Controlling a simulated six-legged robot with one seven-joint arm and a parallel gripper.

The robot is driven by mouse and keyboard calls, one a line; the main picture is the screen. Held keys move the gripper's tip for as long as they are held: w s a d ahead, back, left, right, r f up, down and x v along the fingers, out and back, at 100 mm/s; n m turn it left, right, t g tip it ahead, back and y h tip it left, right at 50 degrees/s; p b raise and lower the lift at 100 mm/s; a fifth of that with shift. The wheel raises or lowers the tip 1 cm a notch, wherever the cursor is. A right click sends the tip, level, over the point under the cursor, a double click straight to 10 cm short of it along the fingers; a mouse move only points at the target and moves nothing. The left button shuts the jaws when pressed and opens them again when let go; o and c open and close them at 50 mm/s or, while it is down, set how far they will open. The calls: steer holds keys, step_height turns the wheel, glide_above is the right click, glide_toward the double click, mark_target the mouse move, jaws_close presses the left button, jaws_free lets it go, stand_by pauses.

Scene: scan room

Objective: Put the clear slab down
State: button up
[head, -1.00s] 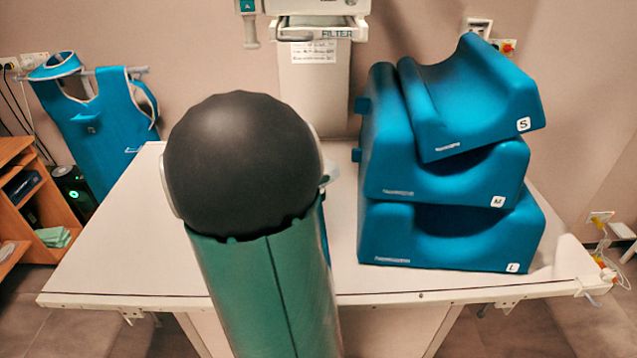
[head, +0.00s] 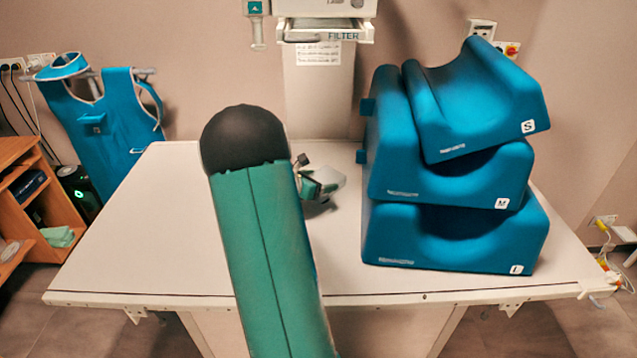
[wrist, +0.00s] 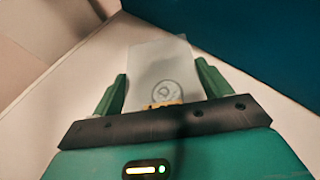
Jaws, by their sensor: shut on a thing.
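The clear slab (wrist: 158,58) is a pale, see-through flat piece with a round mark on it. In the wrist view it sits between the two green fingers of my gripper (wrist: 163,82), which is shut on it. In the head view the slab (head: 330,177) pokes out to the right of my arm, and my gripper (head: 314,186) is partly hidden behind the arm. A shadow lies below them on the white table (head: 120,250). I cannot tell whether the slab touches the table.
A stack of blue foam cushions (head: 450,235) marked S, M and L stands close to the right of the slab. The table's left side is clear. A column with a filter unit (head: 325,35) rises behind. A blue apron (head: 105,120) hangs at the left.

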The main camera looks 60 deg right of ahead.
steer(key=shift+f, duration=0.2)
steer(key=shift+f, duration=0.1)
steer(key=o, duration=1.3)
steer(key=shift+f, duration=0.1)
steer(key=shift+o, duration=0.2)
steer(key=shift+a+r, duration=0.15)
steer(key=shift+r, duration=0.05)
steer(key=w+a+r+m+y, duration=0.1)
steer(key=a+r, duration=0.2)
steer(key=a, duration=0.3)
steer(key=w+a+r+m+t, duration=0.1)
steer(key=w+a+r+m, duration=0.15)
steer(key=a, duration=0.45)
steer(key=w+a+r+m+y, duration=0.1)
steer(key=a+r, duration=0.2)
steer(key=a, duration=0.3)
steer(key=s+a+r+m+t+y, duration=0.1)
steer(key=a+r+m+t+y, duration=0.1)
steer(key=a, duration=1)
steer(key=s+a+r+m+t+y, duration=0.2)
steer(key=a+r+m+t+y, duration=0.1)
steer(key=a, duration=1)
steer(key=s+a+r+m+t+y, duration=0.2)
steer(key=a+m+y, duration=0.3)
steer(key=a, duration=0.7)
steer(key=shift+a+r+t+y, duration=0.35)
steer(key=shift+r+t+y, duration=0.05)
steer(key=shift+t, duration=0.5)
